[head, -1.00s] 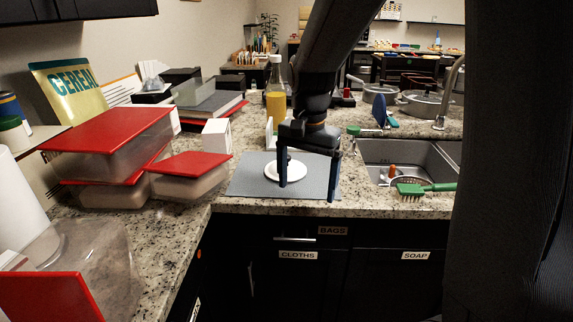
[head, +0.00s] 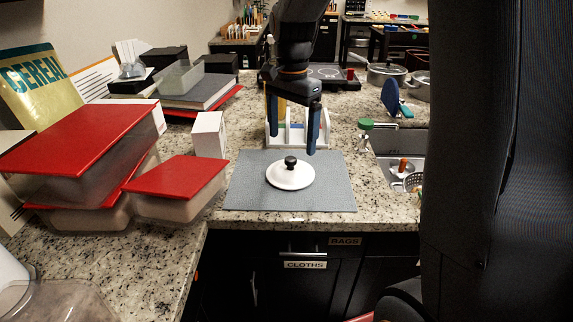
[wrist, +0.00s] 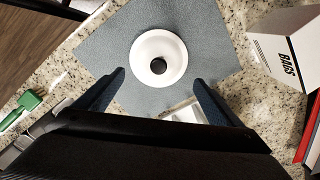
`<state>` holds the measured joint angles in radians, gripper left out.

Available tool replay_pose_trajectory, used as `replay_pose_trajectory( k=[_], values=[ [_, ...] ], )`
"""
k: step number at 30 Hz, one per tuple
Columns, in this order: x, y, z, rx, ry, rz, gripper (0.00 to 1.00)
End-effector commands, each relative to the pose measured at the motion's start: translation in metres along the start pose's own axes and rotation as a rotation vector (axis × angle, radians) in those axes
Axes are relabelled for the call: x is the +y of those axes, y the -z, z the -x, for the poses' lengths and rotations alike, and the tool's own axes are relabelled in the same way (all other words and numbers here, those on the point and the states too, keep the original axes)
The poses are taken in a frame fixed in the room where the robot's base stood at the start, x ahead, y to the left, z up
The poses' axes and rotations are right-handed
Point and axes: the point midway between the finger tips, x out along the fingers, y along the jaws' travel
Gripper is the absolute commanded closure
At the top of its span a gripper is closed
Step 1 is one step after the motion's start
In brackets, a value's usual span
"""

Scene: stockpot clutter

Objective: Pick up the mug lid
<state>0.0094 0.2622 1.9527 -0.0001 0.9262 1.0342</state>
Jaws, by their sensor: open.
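The mug lid (head: 290,176) is a white disc with a black knob, lying flat on a grey mat (head: 245,190) on the counter. It also shows in the wrist view (wrist: 173,45), ahead of the fingertips and roughly between their lines. My gripper (head: 292,145) is open and empty. In the head view its two blue fingers hang above and behind the lid, apart from it. In the wrist view my gripper (wrist: 158,78) spreads its fingers wide over the mat.
Red-lidded containers (head: 180,175) stand left of the mat. A white box (head: 209,135) labelled BAGS (wrist: 288,50) is near its back left corner. A white rack (head: 290,133) stands behind the mat. The sink (head: 385,148) with a brush is at right.

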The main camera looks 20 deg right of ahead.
Motion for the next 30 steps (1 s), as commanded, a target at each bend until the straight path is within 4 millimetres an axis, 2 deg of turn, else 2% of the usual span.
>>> replay_pose_trajectory(
  k=[8, 18, 27, 30],
  values=[
    [0.002, -0.001, -0.027, -0.002, -0.003, -0.002, 0.11],
    [0.004, -0.007, -0.070, -0.001, -0.002, 0.000, 0.11],
    [0.003, -0.008, -0.075, 0.000, -0.001, 0.001, 0.11],
    [0.003, -0.007, -0.075, 0.000, 0.000, 0.001, 0.26]
  ],
)
